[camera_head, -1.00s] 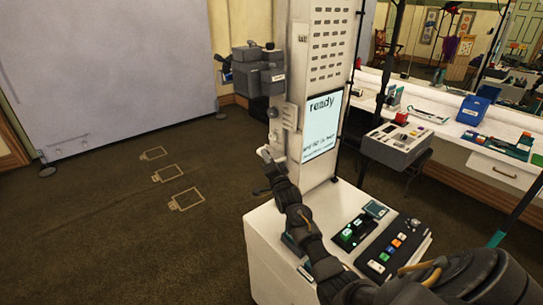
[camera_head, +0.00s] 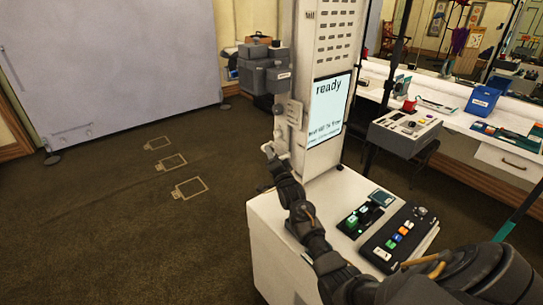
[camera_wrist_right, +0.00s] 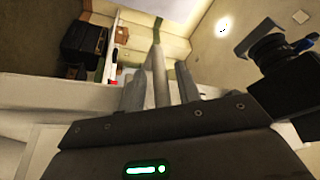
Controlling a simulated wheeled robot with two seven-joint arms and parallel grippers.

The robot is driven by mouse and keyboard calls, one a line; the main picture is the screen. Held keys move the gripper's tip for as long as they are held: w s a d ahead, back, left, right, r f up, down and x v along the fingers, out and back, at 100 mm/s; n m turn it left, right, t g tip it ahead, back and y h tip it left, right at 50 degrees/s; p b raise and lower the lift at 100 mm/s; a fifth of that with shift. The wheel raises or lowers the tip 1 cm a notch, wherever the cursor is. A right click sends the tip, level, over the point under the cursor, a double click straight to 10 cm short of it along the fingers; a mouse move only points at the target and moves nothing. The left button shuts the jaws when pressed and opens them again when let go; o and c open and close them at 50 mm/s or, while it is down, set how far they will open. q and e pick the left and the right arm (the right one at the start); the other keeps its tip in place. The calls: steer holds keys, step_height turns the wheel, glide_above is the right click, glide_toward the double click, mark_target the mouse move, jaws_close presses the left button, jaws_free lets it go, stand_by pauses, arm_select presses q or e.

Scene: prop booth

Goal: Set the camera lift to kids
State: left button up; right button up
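The camera lift is a white column (camera_head: 322,45) with a grey camera (camera_head: 264,72) on its left side, about level with the column's screen. Below the camera, a small plate with a knob (camera_head: 293,113) sits on the carriage. The screen (camera_head: 329,108) reads "ready"; its smaller lines are too blurred to read. My right gripper (camera_head: 270,152) is at the column's left side, below the camera. In the right wrist view, a pale rod-like handle (camera_wrist_right: 160,72) stands between its narrowly spaced fingers (camera_wrist_right: 161,92). The black camera (camera_wrist_right: 285,62) shows at right. My left gripper is out of view.
A white cabinet (camera_head: 268,225) carries a black button panel (camera_head: 398,238) and a small device with green parts (camera_head: 356,220). A grey console (camera_head: 404,132) stands behind. A counter with a blue bin (camera_head: 483,100) lies right. The floor at left is open.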

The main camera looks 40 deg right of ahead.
steer(key=shift+s, duration=0.15)
steer(key=shift+s+f, duration=0.2)
steer(key=shift+s, duration=0.1)
steer(key=b+v, duration=0.1)
steer(key=v, duration=0.4)
steer(key=b+v, duration=0.1)
steer(key=v, duration=0.4)
steer(key=shift+a+r, duration=0.1)
steer(key=shift+r, duration=0.1)
